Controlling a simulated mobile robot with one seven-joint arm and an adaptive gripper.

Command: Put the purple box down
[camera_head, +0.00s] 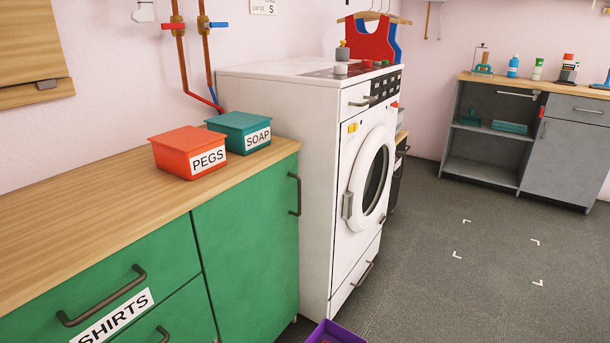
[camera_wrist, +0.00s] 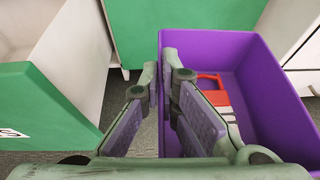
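The purple box (camera_wrist: 270,85) fills the right of the wrist view, open at the top, with a red and pale item (camera_wrist: 215,95) inside. My gripper (camera_wrist: 163,77) straddles its left wall, one finger outside and one inside. The fingertips are close together and appear closed on that wall. In the head view only a corner of the purple box (camera_head: 335,333) shows at the bottom edge, in front of the washing machine; my gripper is not visible there. I cannot tell whether the box's bottom touches the floor.
An open green-fronted drawer (camera_wrist: 40,105) stands left of the box in the wrist view. The green cabinet (camera_head: 250,245) and white washing machine (camera_head: 325,190) line the left side. Open grey floor (camera_head: 470,270) with white corner marks lies to the right.

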